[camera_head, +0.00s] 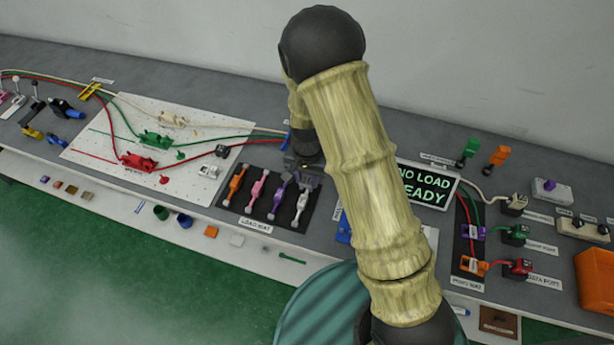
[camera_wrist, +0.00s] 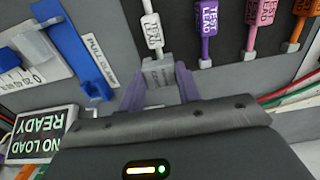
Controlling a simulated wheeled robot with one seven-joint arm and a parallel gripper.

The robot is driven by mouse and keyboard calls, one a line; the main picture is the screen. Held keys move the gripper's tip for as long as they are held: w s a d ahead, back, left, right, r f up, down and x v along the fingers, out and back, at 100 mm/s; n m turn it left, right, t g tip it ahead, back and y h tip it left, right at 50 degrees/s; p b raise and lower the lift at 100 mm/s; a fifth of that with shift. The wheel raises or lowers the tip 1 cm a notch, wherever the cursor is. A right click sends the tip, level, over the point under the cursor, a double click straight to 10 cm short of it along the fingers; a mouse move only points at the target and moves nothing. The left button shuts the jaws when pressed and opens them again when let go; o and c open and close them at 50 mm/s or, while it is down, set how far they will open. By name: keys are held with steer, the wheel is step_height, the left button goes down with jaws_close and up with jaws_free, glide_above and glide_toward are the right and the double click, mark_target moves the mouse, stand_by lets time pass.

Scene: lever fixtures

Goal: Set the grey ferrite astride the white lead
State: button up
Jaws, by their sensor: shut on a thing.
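The white lead (camera_wrist: 152,31) stretches from the top edge of the wrist view down towards my fingers, with a printed tag on it. It also lies at the right end of the row of leads in the head view (camera_head: 301,205). My gripper (camera_wrist: 159,76) is shut on the grey ferrite (camera_wrist: 158,71), a small block between its two purple fingers. The ferrite is at the near end of the white lead in the wrist view. I cannot tell whether it touches or straddles the lead.
Purple (camera_head: 279,197), pink (camera_head: 257,189) and orange (camera_head: 237,184) leads lie beside the white one on the dark load mat (camera_head: 268,215). A sign reading NO LOAD READY (camera_head: 425,185) stands to the right. A blue fixture (camera_wrist: 66,45) is close to my gripper.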

steer(key=shift+f+b, duration=1)
steer(key=shift+f, duration=0.85)
stand_by(0.6)
steer(key=o, duration=1.5)
steer(key=shift+o, duration=0.2)
steer(key=shift+r+p, duration=3.05)
steer(key=shift+r, duration=0.5)
